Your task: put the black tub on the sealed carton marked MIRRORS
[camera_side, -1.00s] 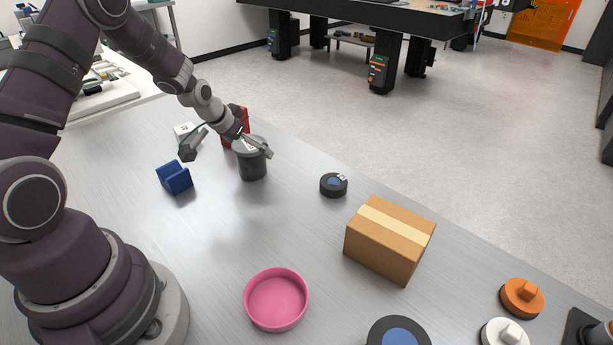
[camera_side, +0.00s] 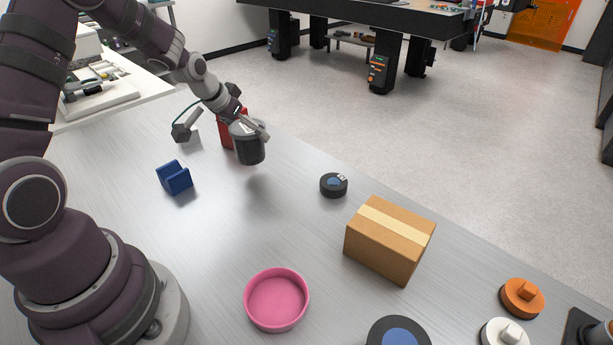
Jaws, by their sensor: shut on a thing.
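The black tub (camera_side: 249,150) is dark with a grey lid, and hangs a little above the table at the upper middle-left, its shadow below it. My gripper (camera_side: 250,130) is shut on its top and holds it roughly upright. The sealed carton (camera_side: 387,246) is a brown box with a pale tape strip, standing on the table to the right and nearer the camera. No MIRRORS marking can be read on the faces in view. The tub is well apart from the carton.
A black tape-measure-like disc (camera_side: 333,185) lies between tub and carton. A blue block (camera_side: 174,178), a red object (camera_side: 228,132), a pink dish (camera_side: 276,301), a blue-topped black disc (camera_side: 398,333) and orange (camera_side: 522,297) and white (camera_side: 504,334) knobbed discs stand around. The table's middle is clear.

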